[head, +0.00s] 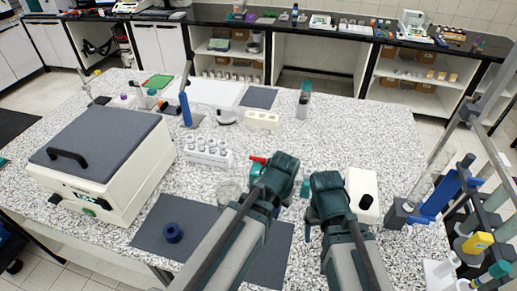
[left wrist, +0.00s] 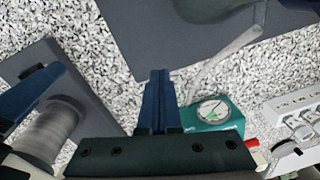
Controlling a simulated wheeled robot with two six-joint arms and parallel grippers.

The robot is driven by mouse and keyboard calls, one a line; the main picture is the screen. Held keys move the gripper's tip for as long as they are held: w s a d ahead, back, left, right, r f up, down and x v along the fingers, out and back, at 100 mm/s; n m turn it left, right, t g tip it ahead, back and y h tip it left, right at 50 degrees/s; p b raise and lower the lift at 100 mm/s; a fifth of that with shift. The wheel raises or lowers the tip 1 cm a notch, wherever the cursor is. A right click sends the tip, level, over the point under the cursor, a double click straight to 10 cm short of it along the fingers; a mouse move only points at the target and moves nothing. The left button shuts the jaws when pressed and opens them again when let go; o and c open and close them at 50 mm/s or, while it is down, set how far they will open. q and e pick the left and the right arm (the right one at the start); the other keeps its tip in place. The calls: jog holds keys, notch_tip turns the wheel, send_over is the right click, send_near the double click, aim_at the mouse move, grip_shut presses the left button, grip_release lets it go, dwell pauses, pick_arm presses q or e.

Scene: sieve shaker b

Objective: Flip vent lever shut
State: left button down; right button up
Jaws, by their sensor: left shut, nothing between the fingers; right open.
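A small teal box with a round dial gauge (left wrist: 213,112) sits on the speckled bench in the left wrist view. A red lever-like part (left wrist: 252,142) shows at its side. In the head view the red part (head: 258,160) sticks out left of my left gripper (head: 277,211), which hides most of the teal box (head: 255,170). I cannot tell the lever's exact angle. My left gripper's fingers are closed together and empty in the left wrist view (left wrist: 157,78), apart from the box and left of it. My right gripper (head: 311,217) is open beside the left one, in the head view.
A large white machine with a grey lid (head: 100,145) stands at the left. A white rack (head: 207,151) stands behind the glass vessel (head: 229,190). A pale tube (left wrist: 225,60) runs towards the gauge box. A blue ring (head: 173,232) lies on a dark mat (head: 150,220).

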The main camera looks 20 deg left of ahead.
pick_arm(q)
jog(key=w+a+r+n+t+p, duration=0.1)
jog(key=w+a+r+n+p, duration=0.1)
jog(key=w+a+r+p, duration=0.6)
notch_tip(320, 180, up, 5)
jog(key=t+p, duration=0.2)
jog(key=t, duration=0.1)
send_over(258, 159)
jog(key=w+a, duration=0.2)
jog(key=shift+s+d+f+n+h, duration=0.15)
jog(key=shift+f+n+h, duration=0.05)
jog(key=shift+n+h, duration=0.2)
pick_arm(e)
notch_tip(258, 159, up, 12)
jog(key=shift+f, duration=0.25)
pick_arm(q)
jog(key=f+b, duration=0.3)
jog(key=b, duration=0.1)
jog(key=f+b, duration=0.7)
jog(key=f, duration=0.1)
jog(key=shift+w+f+b, duration=0.2)
jog(key=shift+w+b, duration=0.15)
jog(key=shift+b, duration=0.05)
jog(key=shift+s+f, duration=0.1)
jog(key=shift+s, duration=0.3)
pick_arm(e)
notch_tip(258, 159, down, 12)
jog(key=shift+r, duration=0.15)
